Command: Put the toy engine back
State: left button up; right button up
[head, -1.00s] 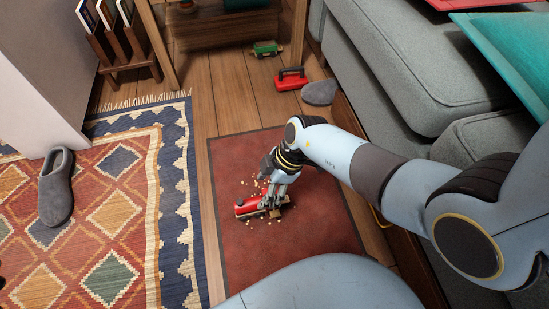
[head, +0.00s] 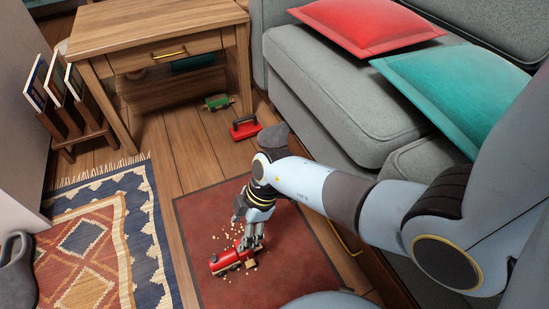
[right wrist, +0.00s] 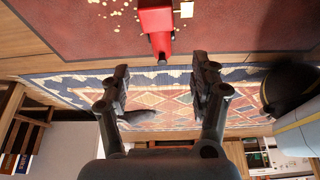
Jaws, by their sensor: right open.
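The toy engine (head: 232,260) is red with a dark front part and lies on a dark red mat (head: 300,270). My right gripper (head: 252,242) is open and empty, just above and behind the engine. In the right wrist view the red engine (right wrist: 156,22) shows beyond the open fingertips (right wrist: 160,72), roughly in line with the gap between them. Whether a finger touches it I cannot tell. My left gripper is out of view.
Pale crumbs (head: 228,238) lie around the engine. A green toy wagon (head: 217,102) and a red item with a black handle (head: 245,128) are on the floor by the wooden table (head: 150,30). A grey sofa (head: 340,90) stands right.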

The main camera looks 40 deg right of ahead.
jog(key=w+a+r+m+t+y, duration=0.1)
jog(key=a+r+m+t+y, duration=0.15)
jog(key=r+t, duration=0.6)
jog(key=s+d+r+m+t+h, duration=0.1)
jog(key=d+r+m+t+h, duration=0.15)
jog(key=d+r, duration=0.4)
jog(key=s+d+r+m+g+h, duration=0.1)
jog(key=s+d+r+m+h, duration=0.1)
jog(key=s, duration=0.5)
jog(key=s+d+r+m+g+h, duration=0.2)
jog(key=s+r+m, duration=0.1)
jog(key=s+m, duration=0.3)
jog(key=shift+s+d+r, duration=0.15)
jog(key=shift+s+r, duration=0.25)
jog(key=shift+s, duration=0.6)
